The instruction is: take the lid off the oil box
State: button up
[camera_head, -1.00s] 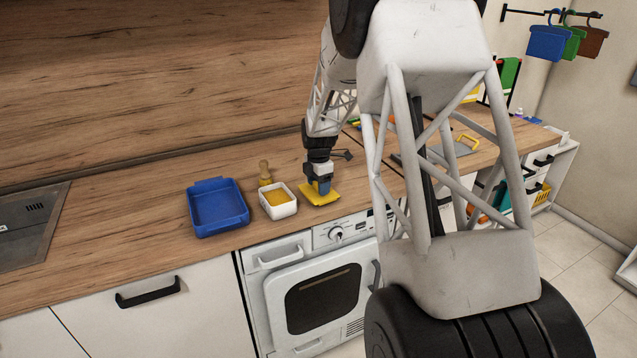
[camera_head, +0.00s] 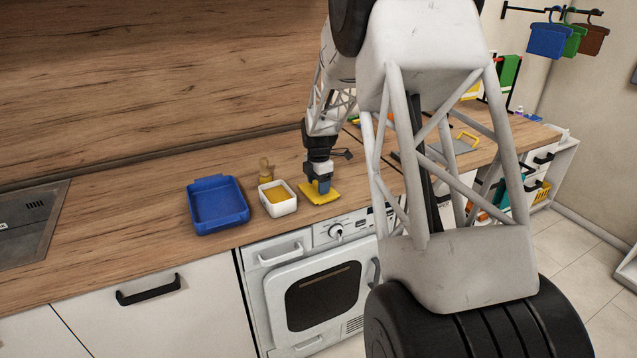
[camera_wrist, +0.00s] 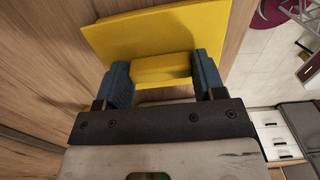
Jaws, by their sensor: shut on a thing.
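The oil box (camera_head: 281,208) is a small white open box with yellow contents. It stands on the wooden counter, left of my gripper. The lid (camera_head: 318,197) is a flat yellow plate, to the right of the box and apart from it. In the wrist view the lid (camera_wrist: 120,40) has a raised yellow block as a handle. My gripper (camera_head: 319,187) is shut on this handle, its blue fingers on both sides, seen also in the wrist view (camera_wrist: 163,72). The lid is at or just above the counter; I cannot tell if it touches.
A blue tray (camera_head: 218,206) lies left of the box. A wooden knobbed object (camera_head: 265,172) stands behind the box. The counter's front edge and a white oven (camera_head: 320,290) are just in front. Bare counter (camera_head: 120,230) lies at the left.

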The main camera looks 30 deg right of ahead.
jog(key=shift+f, duration=0.2)
jog(key=o, duration=1)
jog(key=shift+r, duration=3.9)
